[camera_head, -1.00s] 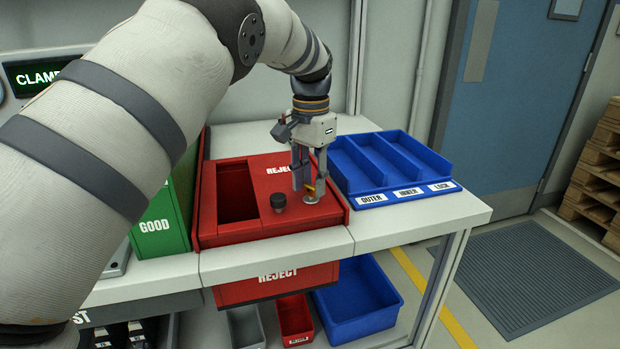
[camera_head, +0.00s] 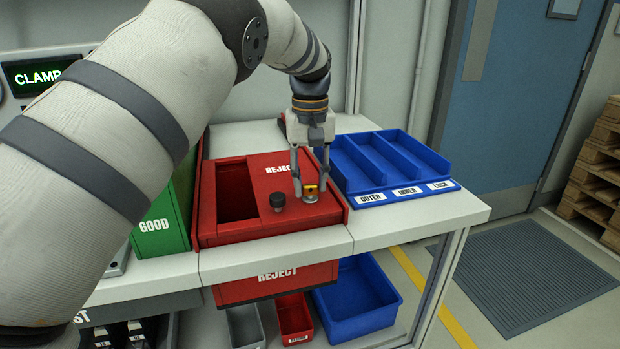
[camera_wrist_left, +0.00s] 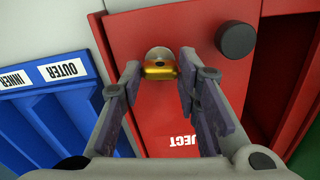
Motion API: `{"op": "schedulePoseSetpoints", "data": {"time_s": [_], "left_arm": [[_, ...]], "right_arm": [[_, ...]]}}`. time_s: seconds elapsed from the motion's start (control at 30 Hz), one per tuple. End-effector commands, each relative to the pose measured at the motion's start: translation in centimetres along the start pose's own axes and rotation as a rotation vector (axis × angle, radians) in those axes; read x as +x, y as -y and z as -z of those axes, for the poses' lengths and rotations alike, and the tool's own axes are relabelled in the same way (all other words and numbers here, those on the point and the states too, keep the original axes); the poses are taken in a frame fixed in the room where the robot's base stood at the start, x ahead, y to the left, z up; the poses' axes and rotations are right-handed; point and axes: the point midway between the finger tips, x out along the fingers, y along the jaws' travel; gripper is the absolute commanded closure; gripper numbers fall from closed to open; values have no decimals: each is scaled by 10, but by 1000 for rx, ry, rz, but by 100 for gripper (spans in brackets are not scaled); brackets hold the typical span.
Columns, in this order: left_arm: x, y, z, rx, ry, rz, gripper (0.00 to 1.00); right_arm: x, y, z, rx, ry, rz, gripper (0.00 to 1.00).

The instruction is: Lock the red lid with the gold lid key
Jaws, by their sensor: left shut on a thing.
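The red lid (camera_head: 259,172) covers the top of the reject box, with a dark rectangular opening on its left side. The gold lid key (camera_head: 310,190) sits at a round silver lock plate near the lid's front right. It also shows in the left wrist view (camera_wrist_left: 160,71), in front of the silver disc (camera_wrist_left: 159,54). My left gripper (camera_head: 310,192) points down over the lock and is shut on the gold key, with its fingers on either side. My right gripper is not in view.
A black knob (camera_head: 278,201) stands on the lid just left of the lock. A blue tray (camera_head: 384,189) labelled OUTER, INNER and LOCK lies to the right. A green GOOD box (camera_head: 160,225) stands to the left.

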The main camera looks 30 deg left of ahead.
Motion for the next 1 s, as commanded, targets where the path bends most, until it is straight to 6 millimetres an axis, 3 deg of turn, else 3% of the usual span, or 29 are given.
{"op": "schedulePoseSetpoints", "data": {"time_s": [0.33,0.93,0.97,1.0], "left_arm": [[0,0,0,-141,0,0,98],[0,0,0,-172,0,0,98],[0,0,0,-172,0,0,63],[0,0,0,-172,0,0,54]], "right_arm": [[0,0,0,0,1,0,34],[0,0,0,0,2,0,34],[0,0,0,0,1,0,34],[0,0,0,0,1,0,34]]}}
